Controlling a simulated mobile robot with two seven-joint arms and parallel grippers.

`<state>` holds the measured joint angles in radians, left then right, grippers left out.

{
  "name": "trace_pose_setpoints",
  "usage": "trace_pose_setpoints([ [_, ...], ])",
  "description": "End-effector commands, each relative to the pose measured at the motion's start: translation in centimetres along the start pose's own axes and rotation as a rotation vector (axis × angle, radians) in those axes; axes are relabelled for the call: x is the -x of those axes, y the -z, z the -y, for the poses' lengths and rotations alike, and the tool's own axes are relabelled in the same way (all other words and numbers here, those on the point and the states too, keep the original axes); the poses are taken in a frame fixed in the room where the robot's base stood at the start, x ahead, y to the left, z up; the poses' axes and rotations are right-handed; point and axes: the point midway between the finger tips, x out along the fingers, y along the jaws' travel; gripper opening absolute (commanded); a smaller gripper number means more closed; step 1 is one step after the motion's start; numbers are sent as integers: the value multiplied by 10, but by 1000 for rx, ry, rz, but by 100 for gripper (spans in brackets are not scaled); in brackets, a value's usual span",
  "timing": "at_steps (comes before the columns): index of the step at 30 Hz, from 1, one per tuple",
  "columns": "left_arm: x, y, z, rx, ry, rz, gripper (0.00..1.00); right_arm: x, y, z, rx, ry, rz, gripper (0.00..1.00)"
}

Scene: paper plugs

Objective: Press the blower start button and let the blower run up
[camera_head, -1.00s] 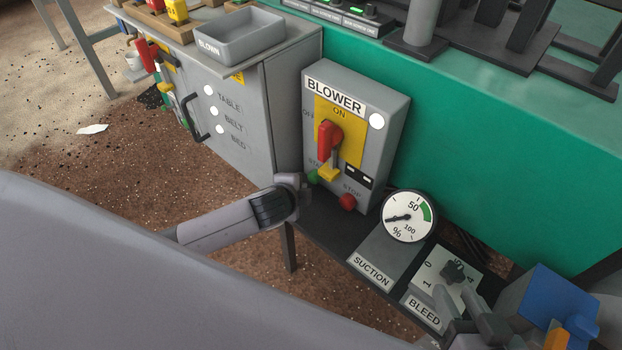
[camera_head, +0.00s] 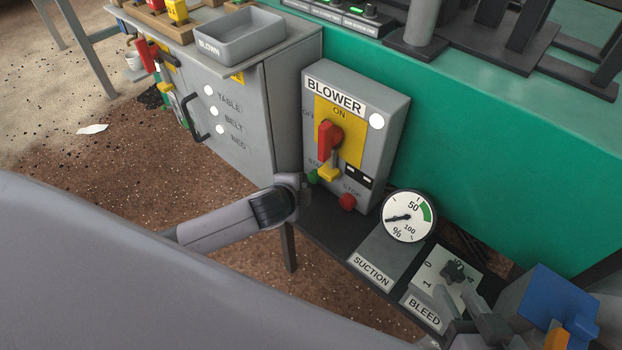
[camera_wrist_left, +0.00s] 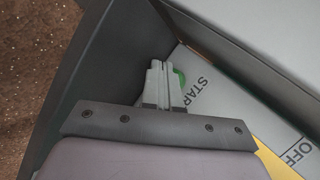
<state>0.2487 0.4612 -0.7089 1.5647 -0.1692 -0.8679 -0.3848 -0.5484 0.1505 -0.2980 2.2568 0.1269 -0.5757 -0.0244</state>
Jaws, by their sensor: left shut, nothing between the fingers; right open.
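The grey blower box (camera_head: 384,104) stands against the green panel. Its red switch handle (camera_head: 326,138) stands about upright below the ON mark. The green start button (camera_head: 313,177) shows at the lower left, with the red stop button (camera_head: 347,202) right of it. My left gripper (camera_head: 305,188) is shut and empty beside the start button. In the left wrist view its fingertips (camera_wrist_left: 163,68) overlap part of the green button (camera_wrist_left: 179,78); I cannot tell whether they press it. The suction gauge (camera_head: 408,217) needle points near the low end. My right gripper (camera_head: 456,291) is open by the bleed knob (camera_head: 454,270).
A grey cabinet (camera_head: 262,120) with a black handle stands left of the blower box, a grey tray (camera_head: 238,38) on top. A blue block (camera_head: 545,300) is at the lower right. The dark shelf (camera_head: 325,235) carries the suction and bleed plates.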

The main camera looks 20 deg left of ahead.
Motion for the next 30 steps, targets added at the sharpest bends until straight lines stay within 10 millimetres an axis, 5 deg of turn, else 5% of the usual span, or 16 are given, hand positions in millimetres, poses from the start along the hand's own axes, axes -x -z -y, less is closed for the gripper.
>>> trace_pose_setpoints([
  [30,-6,4,4,0,0,0,0,1,3,0,0,0,0,43],
])
